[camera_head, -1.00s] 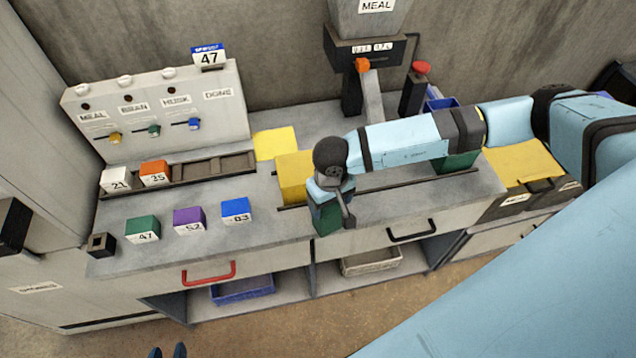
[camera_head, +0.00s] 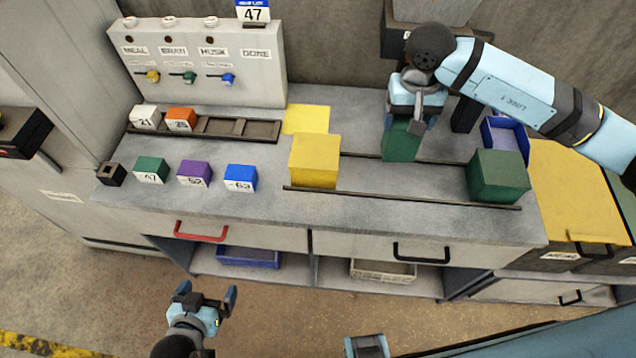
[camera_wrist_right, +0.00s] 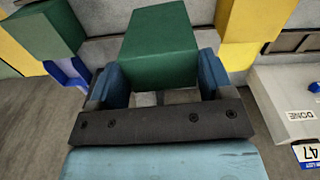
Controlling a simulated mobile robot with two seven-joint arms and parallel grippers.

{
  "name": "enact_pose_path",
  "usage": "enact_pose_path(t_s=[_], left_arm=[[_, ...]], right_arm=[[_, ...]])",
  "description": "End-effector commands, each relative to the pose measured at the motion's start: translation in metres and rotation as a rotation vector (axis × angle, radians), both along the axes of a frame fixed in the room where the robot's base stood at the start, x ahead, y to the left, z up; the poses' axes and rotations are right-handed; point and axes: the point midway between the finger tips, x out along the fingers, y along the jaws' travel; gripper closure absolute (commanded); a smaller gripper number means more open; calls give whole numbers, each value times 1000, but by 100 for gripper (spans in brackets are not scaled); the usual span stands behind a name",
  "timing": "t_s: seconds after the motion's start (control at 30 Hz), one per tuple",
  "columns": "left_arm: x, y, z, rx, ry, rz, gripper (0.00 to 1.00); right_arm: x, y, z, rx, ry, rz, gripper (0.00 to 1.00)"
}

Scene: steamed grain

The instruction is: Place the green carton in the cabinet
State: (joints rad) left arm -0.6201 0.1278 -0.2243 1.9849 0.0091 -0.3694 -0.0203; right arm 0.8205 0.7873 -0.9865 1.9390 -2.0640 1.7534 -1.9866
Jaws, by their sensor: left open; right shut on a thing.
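A green carton (camera_head: 402,142) is in my right gripper (camera_head: 416,112), toward the back of the counter and right of the yellow block. The right wrist view shows that carton (camera_wrist_right: 160,45) between the two blue fingers of the shut gripper (camera_wrist_right: 160,85). I cannot tell whether it touches the counter. A second green carton (camera_head: 498,175) stands near the counter's front right. My left gripper (camera_head: 207,293) is open and empty, low over the floor in front of the counter. Under the counter is a cabinet (camera_head: 315,272) with open compartments.
A yellow block (camera_head: 314,160) stands mid-counter. Small numbered cubes, such as the purple one (camera_head: 194,174), stand at left. A blue tray (camera_head: 248,257) and a pale tray (camera_head: 383,271) sit in the compartments. A blue bin (camera_head: 506,138) stands at back right.

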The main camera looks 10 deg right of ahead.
Motion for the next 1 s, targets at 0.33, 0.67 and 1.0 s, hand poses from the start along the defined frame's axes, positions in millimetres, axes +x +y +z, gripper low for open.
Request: enact_pose_path(t_s=[0.33,0.67,1.0], left_arm=[[3,-4,-17,-2,-5,-19,0],[3,-3,-2,-2,-9,-17,0],[2,2,7,7,-4,-8,0]], right_arm=[[12,-24,50,14,11,-73,62],[10,-24,-7,13,20,-74,62],[11,-23,-90,14,14,-74,62]])
